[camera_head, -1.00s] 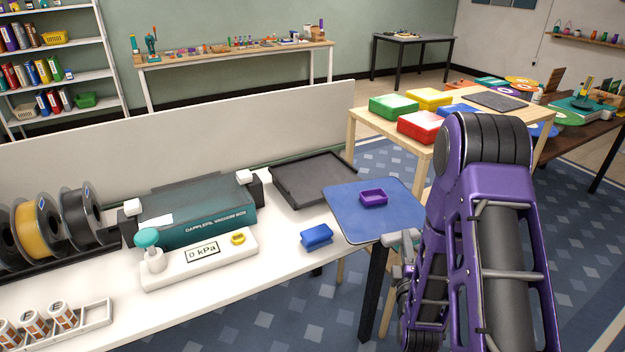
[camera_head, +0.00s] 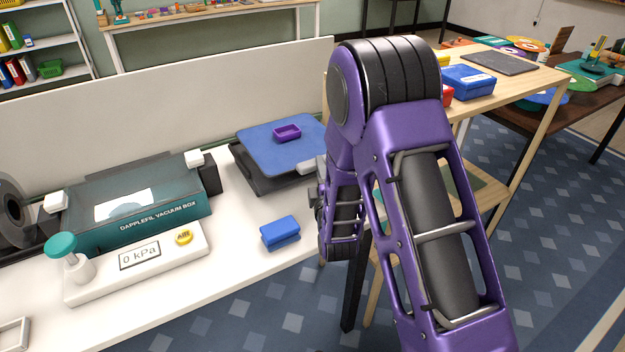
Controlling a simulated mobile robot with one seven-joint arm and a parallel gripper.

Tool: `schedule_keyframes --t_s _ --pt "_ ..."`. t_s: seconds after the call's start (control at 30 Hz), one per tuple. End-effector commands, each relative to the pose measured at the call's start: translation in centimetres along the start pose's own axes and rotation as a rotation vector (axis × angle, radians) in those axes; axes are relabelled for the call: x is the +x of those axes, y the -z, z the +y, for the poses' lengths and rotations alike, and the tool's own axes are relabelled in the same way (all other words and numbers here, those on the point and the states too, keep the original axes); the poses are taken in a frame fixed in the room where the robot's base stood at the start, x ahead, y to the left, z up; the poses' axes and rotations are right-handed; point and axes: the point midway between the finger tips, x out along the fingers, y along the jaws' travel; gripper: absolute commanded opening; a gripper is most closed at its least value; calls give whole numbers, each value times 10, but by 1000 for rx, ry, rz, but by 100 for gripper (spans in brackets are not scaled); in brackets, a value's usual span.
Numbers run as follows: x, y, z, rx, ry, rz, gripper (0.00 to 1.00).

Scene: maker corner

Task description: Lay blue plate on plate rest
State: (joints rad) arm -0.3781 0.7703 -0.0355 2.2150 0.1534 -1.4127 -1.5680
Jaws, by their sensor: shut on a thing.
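The blue plate (camera_head: 262,145) is a thin flat sheet with rounded corners and looks about level. A small purple open box (camera_head: 287,131) stands on it. My gripper (camera_head: 314,168) is shut on the plate's right edge; my arm hides much of the gripper. The plate rest, a dark grey tray (camera_head: 258,182), stands on the white bench directly below the plate. The plate covers most of it, and only its front and left edges show. I cannot tell whether the plate touches the rest.
A blue block (camera_head: 280,233) lies on the bench in front of the rest. A teal vacuum box (camera_head: 140,210) and a white gauge unit (camera_head: 140,262) stand to the left. A white panel (camera_head: 150,110) runs behind. A wooden table (camera_head: 520,85) with boxes stands right.

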Motion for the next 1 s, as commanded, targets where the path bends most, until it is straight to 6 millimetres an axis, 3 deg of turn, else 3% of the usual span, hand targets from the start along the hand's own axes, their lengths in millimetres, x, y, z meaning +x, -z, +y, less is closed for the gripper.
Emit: schedule_keyframes --t_s 0.1,0.27,0.5,0.83,0.87,1.0 --pt "1 -1 -20 0 -3 -2 0" --pt "0 -1 -31 0 -4 -1 0" --pt "0 -1 -62 0 -4 -2 0" --pt "0 -1 -65 0 -6 -1 0" --pt "0 -1 -66 -1 -2 -1 26" --pt "0 -1 -66 0 -3 -1 52"
